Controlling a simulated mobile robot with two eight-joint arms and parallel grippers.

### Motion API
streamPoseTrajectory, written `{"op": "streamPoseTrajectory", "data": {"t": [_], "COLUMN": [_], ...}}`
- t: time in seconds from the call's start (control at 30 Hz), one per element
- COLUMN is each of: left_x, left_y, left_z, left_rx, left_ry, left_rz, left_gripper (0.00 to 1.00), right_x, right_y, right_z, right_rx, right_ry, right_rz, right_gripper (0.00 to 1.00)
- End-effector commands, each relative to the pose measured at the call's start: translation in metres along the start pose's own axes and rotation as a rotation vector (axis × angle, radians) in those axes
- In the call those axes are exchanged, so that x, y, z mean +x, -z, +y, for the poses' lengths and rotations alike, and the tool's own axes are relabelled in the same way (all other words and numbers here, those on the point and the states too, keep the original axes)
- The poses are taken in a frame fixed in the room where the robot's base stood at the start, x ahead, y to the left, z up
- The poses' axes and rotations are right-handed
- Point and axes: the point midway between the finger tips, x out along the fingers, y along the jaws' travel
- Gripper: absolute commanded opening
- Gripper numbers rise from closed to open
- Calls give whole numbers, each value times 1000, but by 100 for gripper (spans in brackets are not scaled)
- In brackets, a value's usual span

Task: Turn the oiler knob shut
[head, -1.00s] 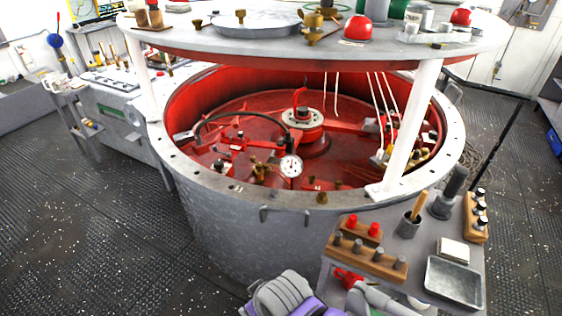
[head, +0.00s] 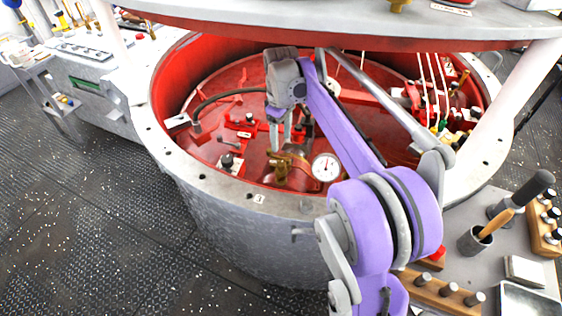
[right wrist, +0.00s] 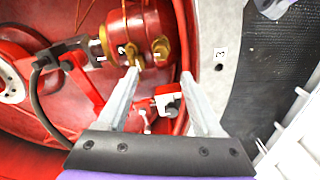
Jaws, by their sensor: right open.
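My right gripper (head: 280,145) reaches over the rim into the red-lined round vat, fingers pointing down. It is open and empty. In the right wrist view, its spread fingers (right wrist: 160,73) point toward a red cylindrical body (right wrist: 128,30) with brass fittings (right wrist: 160,48). A small red block with a dark knob (right wrist: 170,104) shows between the fingers. In the head view, brass fittings (head: 281,168) sit below the gripper, beside a white dial gauge (head: 326,167). I cannot tell which part is the oiler knob. My left gripper is not in view.
The vat's grey rim (head: 174,150) curves around the gripper, with a small number tag on it. A round tabletop (head: 300,22) on white posts overhangs the vat. A side bench (head: 440,262) with tools and pegs stands at the right.

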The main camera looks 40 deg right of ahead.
Motion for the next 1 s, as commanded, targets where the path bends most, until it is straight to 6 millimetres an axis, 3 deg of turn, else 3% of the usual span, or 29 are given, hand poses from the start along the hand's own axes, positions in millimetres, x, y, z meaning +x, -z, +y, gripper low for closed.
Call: {"op": "streamPoseTrajectory", "data": {"t": [0.5,0.7,0.97,1.0], "left_x": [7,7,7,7], "left_y": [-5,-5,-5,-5], "left_z": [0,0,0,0], "left_rx": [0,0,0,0], "left_ry": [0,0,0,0], "left_rz": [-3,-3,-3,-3], "left_gripper": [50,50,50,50], "right_x": [88,101,102,102], "right_y": [0,0,0,0], "right_z": [-1,-1,-1,-1], "right_rx": [1,1,1,1], "right_ry": [-1,-1,-1,-1], "right_rz": [1,1,1,1], "right_gripper": [67,67,67,62]}}
